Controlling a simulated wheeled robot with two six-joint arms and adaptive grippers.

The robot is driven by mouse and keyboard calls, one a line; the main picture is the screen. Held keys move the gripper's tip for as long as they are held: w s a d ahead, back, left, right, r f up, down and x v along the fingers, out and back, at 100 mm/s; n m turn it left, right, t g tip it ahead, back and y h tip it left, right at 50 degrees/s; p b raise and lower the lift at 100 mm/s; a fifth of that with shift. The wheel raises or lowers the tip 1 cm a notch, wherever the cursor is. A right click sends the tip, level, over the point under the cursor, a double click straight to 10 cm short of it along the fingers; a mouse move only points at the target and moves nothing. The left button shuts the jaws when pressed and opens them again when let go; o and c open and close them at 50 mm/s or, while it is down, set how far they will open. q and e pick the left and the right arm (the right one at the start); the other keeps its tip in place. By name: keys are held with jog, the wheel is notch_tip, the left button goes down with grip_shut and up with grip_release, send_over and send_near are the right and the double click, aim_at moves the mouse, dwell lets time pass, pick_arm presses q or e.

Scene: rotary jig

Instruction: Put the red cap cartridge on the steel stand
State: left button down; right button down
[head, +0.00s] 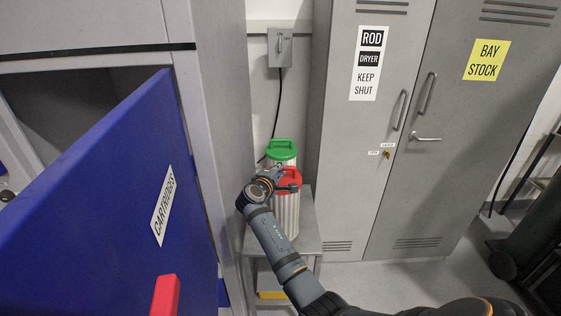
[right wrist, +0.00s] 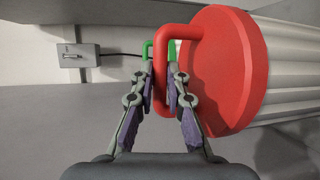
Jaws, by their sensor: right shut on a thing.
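The red cap cartridge (head: 288,212) has a red lid with a loop handle and a ribbed silver body. It is upright over the steel stand (head: 308,246); I cannot tell whether its base touches the top. My right gripper (head: 274,180) is shut on the red handle, at the left side of the cap. In the right wrist view the handle (right wrist: 161,85) is between the fingers (right wrist: 163,62), with the red cap (right wrist: 228,70) to their right. A green cap cartridge (head: 282,152) stands just behind the red one. My left gripper is out of view.
An open blue door marked CARTRIDGES (head: 110,200) with a red handle (head: 165,296) fills the left. Grey lockers (head: 370,150) stand to the right. A switch box (head: 280,47) with a cable is on the wall behind. A yellow item (head: 272,295) is low in the stand.

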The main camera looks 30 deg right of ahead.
jog(key=shift+f, duration=0.1)
jog(key=shift+w, duration=0.1)
jog(key=c, duration=1.8)
grip_release()
jog(key=shift+f, duration=0.3)
jog(key=o, duration=0.5)
jog(key=shift+s+r, duration=0.1)
jog(key=shift+s, duration=0.1)
jog(key=shift+c, duration=0.2)
jog(key=shift+r, duration=0.1)
